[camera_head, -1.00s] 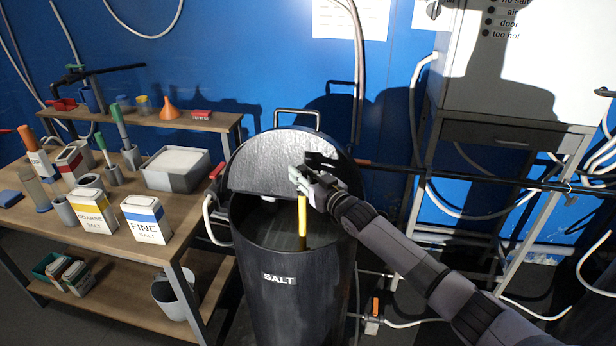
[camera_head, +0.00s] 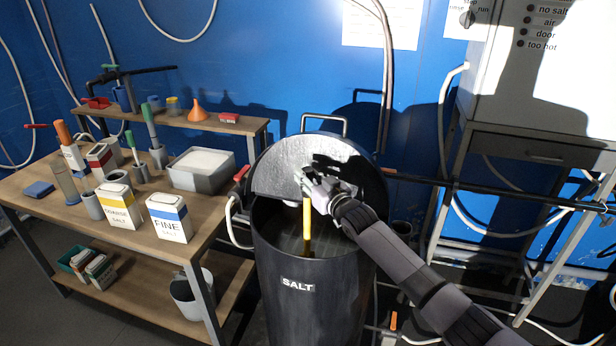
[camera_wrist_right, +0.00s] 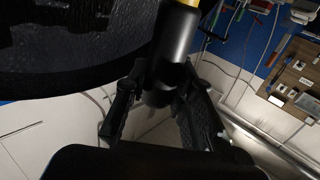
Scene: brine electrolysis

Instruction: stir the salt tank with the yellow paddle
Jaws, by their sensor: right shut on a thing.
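The black salt tank (camera_head: 310,312), labelled SALT, stands in the middle of the head view with its lid (camera_head: 275,172) raised at the back. My right gripper (camera_head: 312,190) is over the tank's opening. It is shut on the top of the yellow paddle (camera_head: 307,222), whose yellow shaft hangs nearly upright into the tank. The paddle's lower end is hidden in the dark inside. In the right wrist view, a black handle part (camera_wrist_right: 172,50) sits between the fingers, with a bit of yellow above it. My left gripper is not in view.
A wooden bench (camera_head: 150,248) on the left holds a coarse salt box (camera_head: 118,207), a fine salt box (camera_head: 169,219) and a grey tray (camera_head: 202,180). A red-handled valve and hose (camera_head: 233,215) sit by the tank's left rim. A white cabinet (camera_head: 540,75) stands at right.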

